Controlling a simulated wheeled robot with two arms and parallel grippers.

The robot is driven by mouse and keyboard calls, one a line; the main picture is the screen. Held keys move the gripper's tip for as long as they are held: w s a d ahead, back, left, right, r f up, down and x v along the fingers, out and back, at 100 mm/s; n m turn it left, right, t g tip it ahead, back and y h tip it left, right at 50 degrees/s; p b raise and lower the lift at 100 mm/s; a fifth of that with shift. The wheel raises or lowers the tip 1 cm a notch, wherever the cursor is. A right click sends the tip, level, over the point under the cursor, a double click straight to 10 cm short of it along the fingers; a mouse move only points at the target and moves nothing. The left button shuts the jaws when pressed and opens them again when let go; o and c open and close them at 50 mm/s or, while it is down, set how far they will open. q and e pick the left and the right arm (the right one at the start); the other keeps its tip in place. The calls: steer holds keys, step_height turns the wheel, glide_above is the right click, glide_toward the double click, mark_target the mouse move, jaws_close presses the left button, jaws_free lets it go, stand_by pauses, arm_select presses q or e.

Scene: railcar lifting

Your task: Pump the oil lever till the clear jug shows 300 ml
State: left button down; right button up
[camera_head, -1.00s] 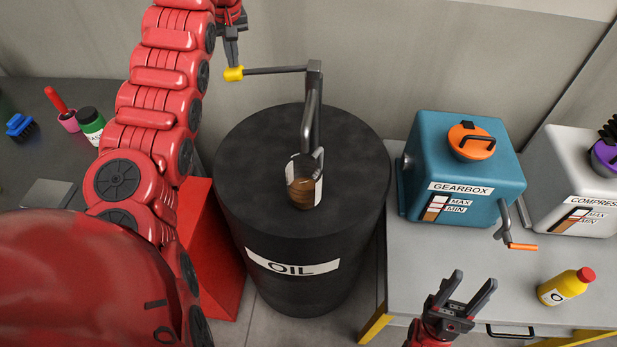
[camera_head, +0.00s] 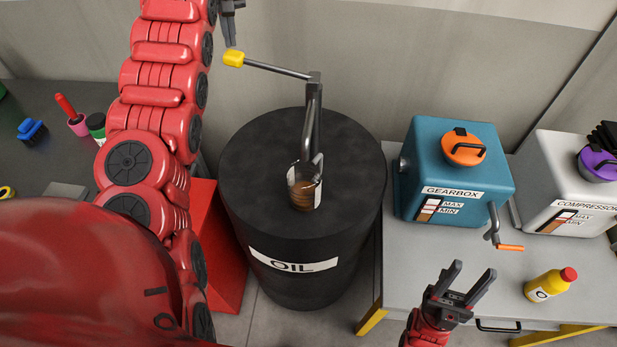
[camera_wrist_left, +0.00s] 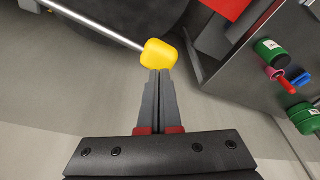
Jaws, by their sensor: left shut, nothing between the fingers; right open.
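The black oil drum (camera_head: 258,165) stands in the middle, with a pump whose lever (camera_head: 275,69) reaches up and left to a yellow grip (camera_head: 234,58). The clear jug (camera_head: 304,187) sits on the drum under the spout and holds brown oil; its markings are too small to read. My left gripper (camera_head: 233,42) is shut and empty, its fingertips at the yellow grip. In the left wrist view the closed fingertips (camera_wrist_left: 159,72) are right at the end of the yellow grip (camera_wrist_left: 160,53), not around it. My right gripper (camera_head: 475,276) is open and empty, in front of the right-hand table.
The teal gearbox (camera_head: 440,215) and white compressor (camera_head: 570,165) stand on the right table (camera_head: 420,275) with a yellow oil bottle (camera_head: 550,285). On the left dark table are a blue brush (camera_head: 32,130) and a pink cup (camera_head: 77,125). A red block (camera_head: 218,240) stands beside the drum.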

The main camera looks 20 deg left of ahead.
mark_target(234, 54)
arm_select(q)
steer(key=shift+f, duration=0.15)
stand_by(0.3)
steer(key=shift+f+b, duration=4.8)
steer(key=shift+b, duration=0.15)
step_height(234, 54, up, 10)
steer(key=p, duration=0.9)
steer(key=shift+f, duration=0.15)
steer(key=shift+f+b, duration=2.65)
steer(key=shift+b, duration=0.2)
step_height(234, 54, up, 6)
steer(key=p, duration=0.5)
steer(key=shift+f, duration=0.25)
